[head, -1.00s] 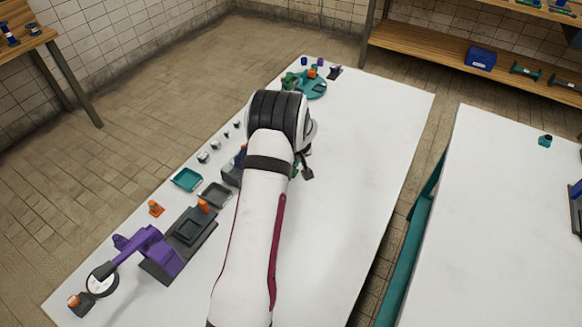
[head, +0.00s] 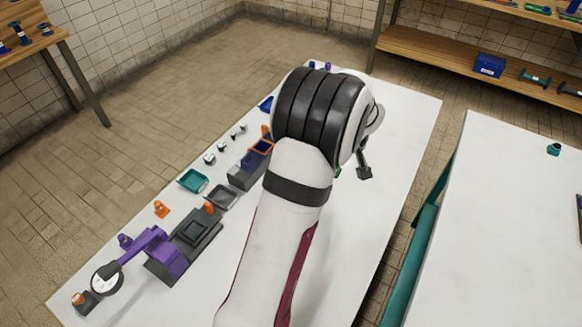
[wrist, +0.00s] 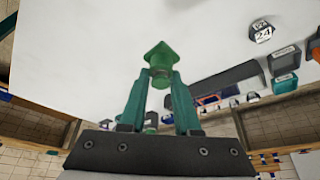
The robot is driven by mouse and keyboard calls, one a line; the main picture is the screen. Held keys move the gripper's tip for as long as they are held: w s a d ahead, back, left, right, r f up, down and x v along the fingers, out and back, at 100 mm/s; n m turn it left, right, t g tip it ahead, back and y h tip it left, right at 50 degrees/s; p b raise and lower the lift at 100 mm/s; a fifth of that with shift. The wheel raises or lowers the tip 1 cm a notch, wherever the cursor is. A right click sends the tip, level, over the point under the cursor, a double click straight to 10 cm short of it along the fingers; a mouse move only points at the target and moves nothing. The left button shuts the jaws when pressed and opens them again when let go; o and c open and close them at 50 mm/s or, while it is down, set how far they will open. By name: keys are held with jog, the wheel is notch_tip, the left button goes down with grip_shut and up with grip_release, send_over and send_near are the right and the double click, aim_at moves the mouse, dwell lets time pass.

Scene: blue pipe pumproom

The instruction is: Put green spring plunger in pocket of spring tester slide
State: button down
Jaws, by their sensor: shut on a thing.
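The green spring plunger (wrist: 159,52) shows in the wrist view with a wide, pointed head and a narrower neck. My gripper (wrist: 161,78) is shut on it, with a teal finger on each side of the neck. The plunger is held clear of the white table. In the head view my arm hides the gripper and nearly all of the plunger. What looks like the spring tester (head: 168,255) is purple with a round gauge at the front left. A dark grey block with a square recess (head: 190,230), perhaps its slide, adjoins it; the recess looks empty.
A teal tray (head: 193,180), a grey tray (head: 221,196) and a blue, orange-edged box (head: 257,156) line the left side. An orange cone-like piece (head: 161,209) stands near the tester. The table's right side (head: 385,180) is clear.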

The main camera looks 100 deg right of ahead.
jog(key=w+a+m+g, duration=0.25)
jog(key=w+m, duration=0.45)
jog(key=w, duration=0.8)
jog(key=m+g+y, duration=0.2)
jog(key=m+y, duration=0.3)
jog(key=m, duration=0.7)
send_over(204, 229)
jog(key=w, duration=0.2)
jog(key=f, duration=0.4)
jog(key=shift+s+d+f, duration=0.1)
jog(key=shift+d+f, duration=0.15)
jog(key=shift+f, duration=0.15)
notch_tip(204, 229, down, 3)
jog(key=shift+f, duration=0.5)
jog(key=c, duration=0.6)
grip_release()
